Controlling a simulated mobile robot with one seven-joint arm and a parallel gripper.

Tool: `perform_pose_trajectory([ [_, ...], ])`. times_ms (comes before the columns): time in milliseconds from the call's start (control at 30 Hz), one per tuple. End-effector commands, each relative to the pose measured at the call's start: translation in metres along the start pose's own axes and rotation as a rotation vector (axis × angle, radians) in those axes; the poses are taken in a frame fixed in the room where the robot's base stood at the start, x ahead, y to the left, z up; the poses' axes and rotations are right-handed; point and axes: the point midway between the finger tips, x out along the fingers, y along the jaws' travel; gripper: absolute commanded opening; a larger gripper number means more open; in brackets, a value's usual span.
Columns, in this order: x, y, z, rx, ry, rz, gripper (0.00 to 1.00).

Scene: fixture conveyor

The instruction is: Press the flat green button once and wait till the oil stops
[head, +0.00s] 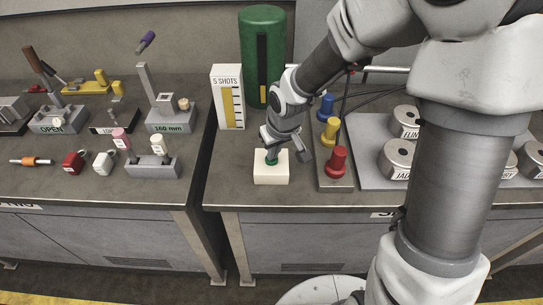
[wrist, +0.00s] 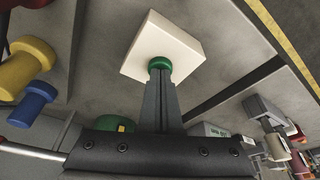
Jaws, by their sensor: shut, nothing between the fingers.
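The flat green button (head: 271,161) sits on top of a white box (head: 271,175) near the front of the right bench. My gripper (head: 273,152) is shut and empty, pointing down at the button from above. In the wrist view the closed fingertips (wrist: 160,74) meet the green button (wrist: 159,62) and hide part of it. I cannot tell how far the button is pressed in. Behind stands a green tank (head: 256,32) with a dark sight slot, yellow at its bottom. A white card (head: 225,76) beside it reads "5 SHOTS" over a yellow scale. No flowing oil is visible.
Blue (head: 325,107), yellow (head: 329,130) and red (head: 337,161) knobs stand on a grey block just right of the box. Labelled round weights lie on a tray (head: 370,178) further right. The left bench (head: 60,184) holds levers and small parts across a gap.

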Motion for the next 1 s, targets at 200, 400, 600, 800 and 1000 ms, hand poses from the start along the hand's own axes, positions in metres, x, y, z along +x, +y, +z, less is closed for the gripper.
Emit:
perform_pose_trajectory([
  [200,0.0000,0.0000,0.0000,0.000,0.000,0.000,0.00],
  [400,0.0000,0.0000,0.0000,0.000,0.000,0.000,0.00],
  [600,0.0021,0.0000,0.0007,0.000,0.000,0.000,0.00],
  [800,0.0082,0.0000,0.0026,0.000,0.000,0.000,0.00],
  [1000,0.0062,0.0000,0.0021,0.000,0.000,0.000,0.00],
])
